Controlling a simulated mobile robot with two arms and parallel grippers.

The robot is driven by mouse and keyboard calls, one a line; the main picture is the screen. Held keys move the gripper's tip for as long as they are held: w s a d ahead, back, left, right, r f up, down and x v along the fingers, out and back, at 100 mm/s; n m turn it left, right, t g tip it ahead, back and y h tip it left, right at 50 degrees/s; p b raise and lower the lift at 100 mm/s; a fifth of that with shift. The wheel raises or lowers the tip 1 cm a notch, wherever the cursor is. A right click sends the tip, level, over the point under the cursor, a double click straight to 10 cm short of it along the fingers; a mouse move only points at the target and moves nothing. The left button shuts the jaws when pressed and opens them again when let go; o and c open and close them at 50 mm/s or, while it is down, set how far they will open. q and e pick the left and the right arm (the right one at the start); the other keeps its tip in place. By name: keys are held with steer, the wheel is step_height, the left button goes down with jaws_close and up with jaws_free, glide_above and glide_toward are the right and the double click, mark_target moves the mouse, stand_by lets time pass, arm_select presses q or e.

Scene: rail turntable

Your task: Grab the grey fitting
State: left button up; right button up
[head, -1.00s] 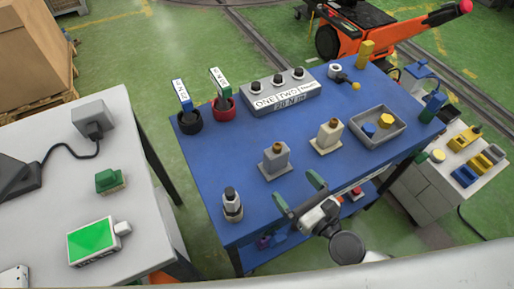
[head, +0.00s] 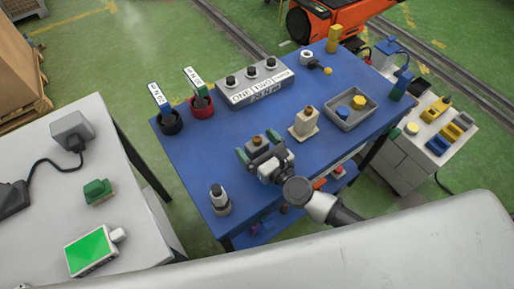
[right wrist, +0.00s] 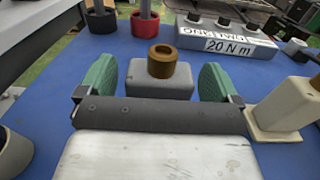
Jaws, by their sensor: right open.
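The grey fitting (head: 258,150) is a grey block with a brass collar on top. It stands upright on the blue table (head: 190,160), partly hidden by my right gripper in the head view. My right gripper (head: 262,148) is open, with green fingers on either side of the fitting. In the right wrist view, the grey fitting (right wrist: 160,88) lies ahead between the spread fingers of the right gripper (right wrist: 156,80), with gaps to both. The gripper's dark body hides its lower front. My left gripper is not in view.
A cream fitting (head: 303,125) stands to the right of the grey one. A grey-white cylinder (head: 220,198) stands near the table's front left. A torque box (head: 256,84) and red and black holders sit behind. A grey tray (head: 351,112) lies further right.

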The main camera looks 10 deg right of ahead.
steer(key=shift+c, duration=0.2)
steer(key=c, duration=1)
steer(key=shift+c, duration=0.7)
steer(key=shift+r, duration=0.1)
